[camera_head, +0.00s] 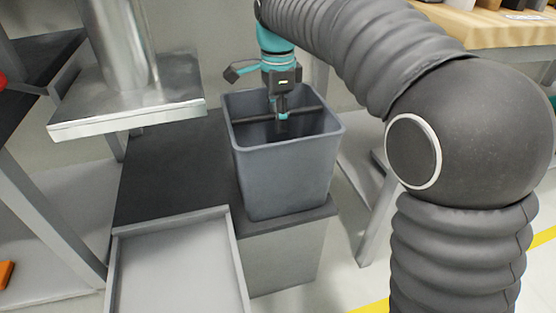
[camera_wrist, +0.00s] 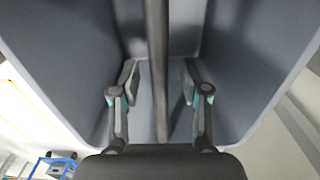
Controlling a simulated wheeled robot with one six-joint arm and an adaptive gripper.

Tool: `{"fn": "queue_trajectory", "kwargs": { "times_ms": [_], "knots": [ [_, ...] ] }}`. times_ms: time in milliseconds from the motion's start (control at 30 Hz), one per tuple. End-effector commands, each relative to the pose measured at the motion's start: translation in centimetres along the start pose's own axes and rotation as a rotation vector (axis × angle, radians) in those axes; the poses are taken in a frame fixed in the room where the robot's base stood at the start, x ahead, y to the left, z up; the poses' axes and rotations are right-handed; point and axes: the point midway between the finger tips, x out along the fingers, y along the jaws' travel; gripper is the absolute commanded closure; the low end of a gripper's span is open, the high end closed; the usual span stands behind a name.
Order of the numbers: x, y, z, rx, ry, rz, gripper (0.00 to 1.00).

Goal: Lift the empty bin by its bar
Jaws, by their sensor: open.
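The grey bin (camera_head: 287,176) stands upright on the dark top of a low stand. A dark bar (camera_head: 304,111) runs across its open mouth. My gripper (camera_head: 282,118) points down into the mouth at the middle of the bar. In the wrist view my gripper (camera_wrist: 161,80) is open, with one finger on each side of the bar (camera_wrist: 158,60) and a gap showing on both sides. The bin's inside (camera_wrist: 235,60) looks empty in the wrist view. The head view hides most of the bin's floor.
A grey tray (camera_head: 228,270) lies in front of the stand's dark top (camera_head: 170,165), left of the bin. A metal plate under a column (camera_head: 130,112) overhangs at the left. A wooden table (camera_head: 480,28) stands at the back right. My arm covers much of the right side.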

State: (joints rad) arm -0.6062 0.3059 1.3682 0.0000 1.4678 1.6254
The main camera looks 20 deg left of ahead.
Motion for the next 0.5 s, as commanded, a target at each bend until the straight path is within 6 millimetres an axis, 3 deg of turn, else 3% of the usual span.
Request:
{"fn": "queue_trajectory", "kwargs": {
  "times_ms": [100, 133, 300, 500],
  "knots": [
    [-0.1, -0.02, -0.08, 0.002, 0.0, -0.001, 0.54],
    [-0.1, -0.02, -0.08, 0.002, 0.0, -0.001, 0.59],
    [-0.11, -0.01, -0.07, 0.002, 0.0, -0.001, 1.0],
    [-0.11, -0.02, -0.07, 0.001, 0.0, 0.0, 1.0]
  ]
}}
